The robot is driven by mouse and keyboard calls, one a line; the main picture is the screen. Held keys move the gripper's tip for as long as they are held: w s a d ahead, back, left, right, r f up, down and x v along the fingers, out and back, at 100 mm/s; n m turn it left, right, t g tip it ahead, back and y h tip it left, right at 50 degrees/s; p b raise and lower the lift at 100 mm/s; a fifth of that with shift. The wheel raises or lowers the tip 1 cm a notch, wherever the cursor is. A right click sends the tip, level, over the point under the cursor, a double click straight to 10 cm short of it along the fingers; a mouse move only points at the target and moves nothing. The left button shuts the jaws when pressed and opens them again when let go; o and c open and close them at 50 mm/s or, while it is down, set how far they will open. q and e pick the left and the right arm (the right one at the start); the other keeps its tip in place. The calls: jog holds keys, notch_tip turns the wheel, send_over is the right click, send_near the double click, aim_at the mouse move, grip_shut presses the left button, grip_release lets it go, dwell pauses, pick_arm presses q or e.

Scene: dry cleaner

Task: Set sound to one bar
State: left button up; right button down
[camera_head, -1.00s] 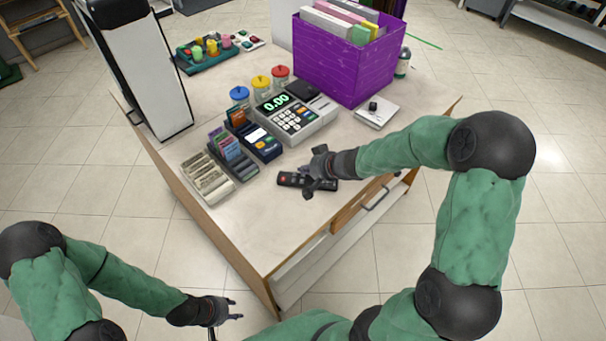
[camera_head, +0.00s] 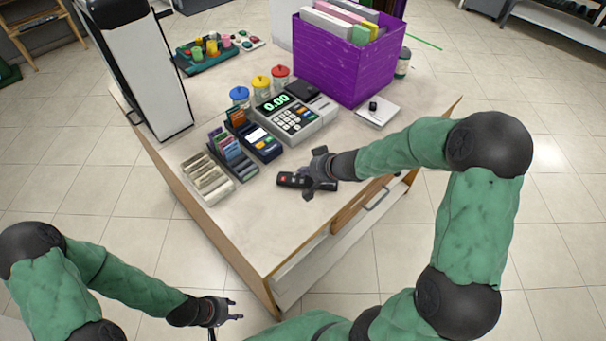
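A black remote control (camera_head: 293,180) with small buttons, one of them red, lies flat on the counter near its front edge. My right gripper (camera_head: 308,181) is over the remote, its dark fingers covering the remote's middle. I cannot tell whether the fingers touch it or how far apart they are. My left gripper (camera_head: 236,311) hangs low in front of the counter, away from everything, its two fingertips apart. No sound bars or display for them can be made out.
The counter (camera_head: 240,215) holds a cash register (camera_head: 290,120), a card terminal (camera_head: 262,148), card and money trays, lidded jars, a purple box (camera_head: 345,70) and a small white pad (camera_head: 377,112). A tall black-and-white unit (camera_head: 150,80) stands at left. The counter's front corner is bare.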

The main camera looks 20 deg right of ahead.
jog(key=shift+r+p, duration=0.7)
jog(key=shift+p, duration=0.25)
notch_tip(320, 180, up, 5)
jog(key=p, duration=0.6)
dwell(1.6)
notch_tip(320, 180, up, 4)
jog(key=p, duration=1.2)
jog(key=shift+f, duration=0.1)
